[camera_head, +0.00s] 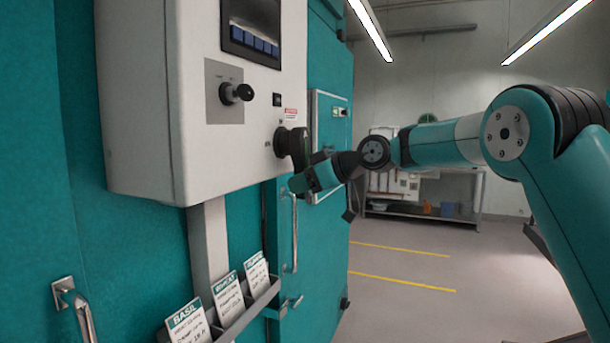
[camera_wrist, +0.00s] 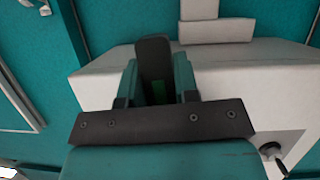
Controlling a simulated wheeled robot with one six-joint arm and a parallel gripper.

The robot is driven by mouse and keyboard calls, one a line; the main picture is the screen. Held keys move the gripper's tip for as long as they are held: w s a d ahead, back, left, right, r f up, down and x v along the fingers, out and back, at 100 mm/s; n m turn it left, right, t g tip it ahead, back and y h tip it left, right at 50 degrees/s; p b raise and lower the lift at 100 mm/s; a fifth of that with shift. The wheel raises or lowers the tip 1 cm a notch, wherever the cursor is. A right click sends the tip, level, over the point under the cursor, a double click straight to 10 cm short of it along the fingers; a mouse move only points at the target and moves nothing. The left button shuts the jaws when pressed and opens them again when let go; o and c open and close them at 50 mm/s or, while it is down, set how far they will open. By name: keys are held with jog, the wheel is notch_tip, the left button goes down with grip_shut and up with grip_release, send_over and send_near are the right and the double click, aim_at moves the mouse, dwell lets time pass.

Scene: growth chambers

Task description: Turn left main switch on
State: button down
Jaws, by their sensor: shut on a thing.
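The main switch (camera_head: 283,142) is a large black rotary knob on the right part of the white control box (camera_head: 150,100), under a small red-and-white label. My gripper (camera_head: 302,178) is at the knob's dark handle, beside the box front. In the wrist view my gripper (camera_wrist: 155,88) has its two teal fingers on either side of the dark handle (camera_wrist: 153,50), shut on it. The fingers and gripper body hide part of the knob, and its exact setting cannot be read.
A second black knob (camera_head: 236,93) sits on a grey plate left of the switch, below a display (camera_head: 250,30). A card rack (camera_head: 240,315) with labelled cards hangs below the box. A shelf table (camera_head: 425,205) stands at the back. The floor on the right is open.

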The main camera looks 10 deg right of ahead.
jog(key=shift+s+a+f+m+g, duration=0.1)
jog(key=shift+s+a+m+g, duration=0.15)
jog(key=shift+s+m+g, duration=0.1)
dwell(0.4)
jog(key=c, duration=0.9)
grip_release()
jog(key=shift+s, duration=0.1)
jog(key=shift+o, duration=0.2)
jog(key=b+v, duration=0.3)
jog(key=v, duration=1.4)
jog(key=shift+d, duration=0.2)
jog(key=shift+s, duration=0.15)
